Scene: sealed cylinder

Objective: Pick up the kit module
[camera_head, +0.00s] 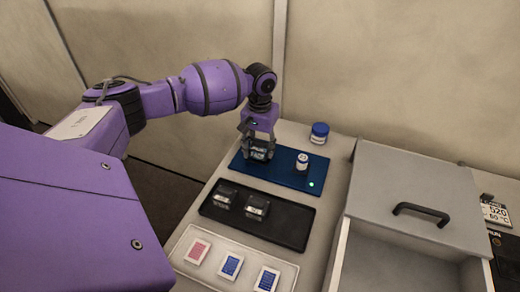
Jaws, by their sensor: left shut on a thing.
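My left gripper (260,151) comes down over the back left part of the blue tray (255,171). It is shut on a small dark module with a pale top (262,153), taken to be the kit module. The fingers hide part of it, and I cannot tell whether it touches the tray. Two similar dark modules, one at the left (225,195) and one at the right (257,207), sit on the black tray (290,228) in front. My right gripper is not in view.
A small white vial (302,162) stands on the blue tray near a green light (311,184). A blue-lidded jar (319,133) stands behind. A white tray (213,279) holds red and blue cards. A grey box with a handle (421,213) stands at the right.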

